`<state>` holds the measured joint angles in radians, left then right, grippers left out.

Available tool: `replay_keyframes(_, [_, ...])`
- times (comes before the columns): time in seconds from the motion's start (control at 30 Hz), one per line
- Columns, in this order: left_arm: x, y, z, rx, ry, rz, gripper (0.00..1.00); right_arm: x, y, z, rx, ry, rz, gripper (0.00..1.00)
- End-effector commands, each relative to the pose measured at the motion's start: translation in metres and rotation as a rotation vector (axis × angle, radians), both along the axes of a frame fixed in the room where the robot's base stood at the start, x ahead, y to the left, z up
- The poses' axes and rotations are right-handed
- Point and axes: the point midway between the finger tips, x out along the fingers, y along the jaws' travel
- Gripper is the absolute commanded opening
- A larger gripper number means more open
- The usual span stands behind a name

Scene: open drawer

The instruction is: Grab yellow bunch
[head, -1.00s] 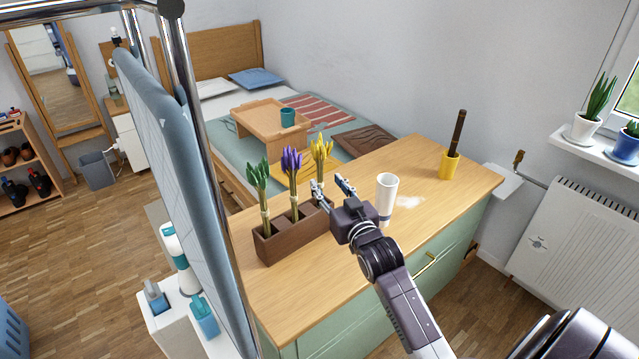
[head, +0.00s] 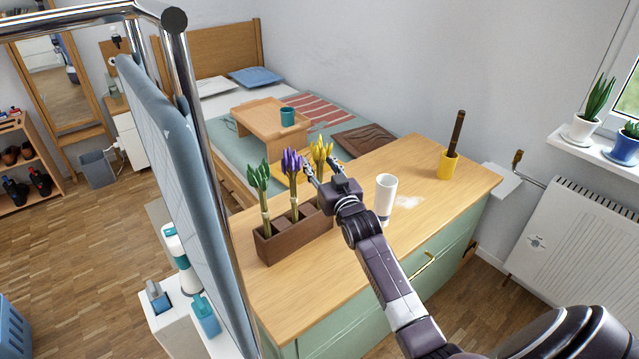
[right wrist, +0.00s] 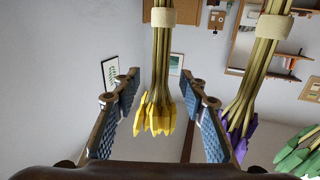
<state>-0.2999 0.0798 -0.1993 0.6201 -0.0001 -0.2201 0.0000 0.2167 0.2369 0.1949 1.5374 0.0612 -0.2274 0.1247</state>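The yellow bunch (head: 321,150) stands upright in the right end of a brown wooden box (head: 290,240) on the dresser. In the right wrist view the yellow bunch (right wrist: 160,70) appears upside down, its stems tied with a pale band, between the two finger pads. My right gripper (head: 322,168) is open around the yellow bunch, with a gap to each finger. A purple bunch (head: 292,165) stands in the middle of the box and a green bunch (head: 259,185) at its left end. My left gripper is not in view.
A white cup (head: 385,192) stands close to my right gripper on the dresser top (head: 320,285). A yellow pot (head: 449,164) with a dark stick stands further right. The purple bunch (right wrist: 240,110) is just beside the right finger in the wrist view.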

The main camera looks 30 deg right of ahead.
Motion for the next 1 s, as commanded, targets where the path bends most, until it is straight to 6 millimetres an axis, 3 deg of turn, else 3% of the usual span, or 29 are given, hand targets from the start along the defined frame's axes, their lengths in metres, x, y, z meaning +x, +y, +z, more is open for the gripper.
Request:
replay_keyframes(0.1, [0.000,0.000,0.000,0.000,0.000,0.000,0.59,0.000,0.000,0.000,0.000,0.000,0.000,0.38])
replay_keyframes(0.47, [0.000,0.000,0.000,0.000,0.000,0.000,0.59,-0.001,0.000,0.000,0.000,0.000,0.000,0.00])
replay_keyframes(0.83, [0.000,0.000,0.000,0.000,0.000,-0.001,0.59,-0.001,0.000,0.001,0.000,-0.001,0.000,0.00])
replay_keyframes(1.0, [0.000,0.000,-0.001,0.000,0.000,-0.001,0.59,0.000,0.000,0.013,-0.001,-0.004,0.000,0.00])
